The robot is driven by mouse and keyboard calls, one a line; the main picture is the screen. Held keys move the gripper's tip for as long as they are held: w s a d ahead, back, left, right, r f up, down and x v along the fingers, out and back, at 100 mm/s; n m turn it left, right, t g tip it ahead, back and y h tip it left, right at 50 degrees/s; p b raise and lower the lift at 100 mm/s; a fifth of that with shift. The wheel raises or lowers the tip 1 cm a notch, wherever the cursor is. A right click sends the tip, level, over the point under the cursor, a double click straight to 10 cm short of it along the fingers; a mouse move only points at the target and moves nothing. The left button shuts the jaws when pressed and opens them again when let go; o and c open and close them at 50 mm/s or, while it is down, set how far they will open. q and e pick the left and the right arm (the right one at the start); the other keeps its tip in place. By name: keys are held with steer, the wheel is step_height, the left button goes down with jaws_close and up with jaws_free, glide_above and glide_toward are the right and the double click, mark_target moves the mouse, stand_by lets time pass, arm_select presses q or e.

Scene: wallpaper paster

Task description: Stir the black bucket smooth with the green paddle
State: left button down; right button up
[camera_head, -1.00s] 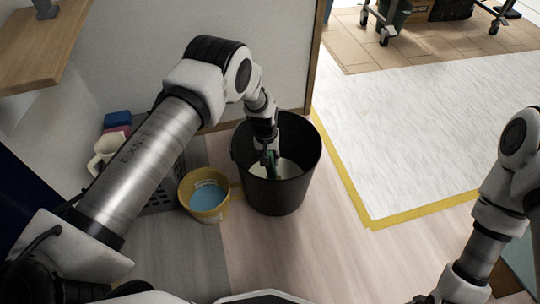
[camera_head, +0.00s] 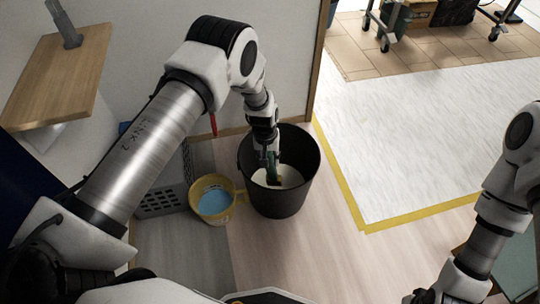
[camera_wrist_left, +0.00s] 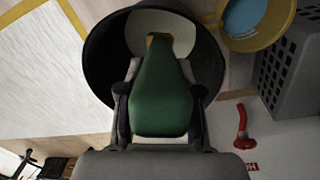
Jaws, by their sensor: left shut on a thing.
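The black bucket (camera_head: 283,200) stands on the floor near the middle of the head view, with pale paste (camera_head: 291,178) inside. My left gripper (camera_head: 270,160) reaches down into the bucket's mouth. It is shut on the green paddle (camera_wrist_left: 160,95), whose broad green part lies between the fingers in the left wrist view. The paddle's lower end points into the bucket (camera_wrist_left: 98,62), over or in the paste; how deep it sits I cannot tell. My right arm is at the right edge of the head view, and its gripper is out of view.
A yellow bucket (camera_head: 212,205) with blue content stands close left of the black bucket. A grey crate (camera_head: 165,190) is beyond it by the wall. A red tool (camera_wrist_left: 242,127) shows in the wrist view. A white sheet (camera_head: 400,140) with yellow edging covers the floor at right.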

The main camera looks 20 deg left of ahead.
arm_select(q)
steer(key=s+r+p, duration=0.1)
steer(key=r+p, duration=0.3)
steer(key=s+r+p, duration=0.1)
steer(key=r+p, duration=0.3)
steer(key=r, duration=0.1)
steer(key=s+r+p, duration=0.2)
steer(key=r+p, duration=0.2)
steer(key=shift+d+r, duration=0.1)
steer(key=shift+r, duration=0.2)
step_height(320, 180, up, 5)
steer(key=p, duration=0.4)
steer(key=shift+f, duration=0.1)
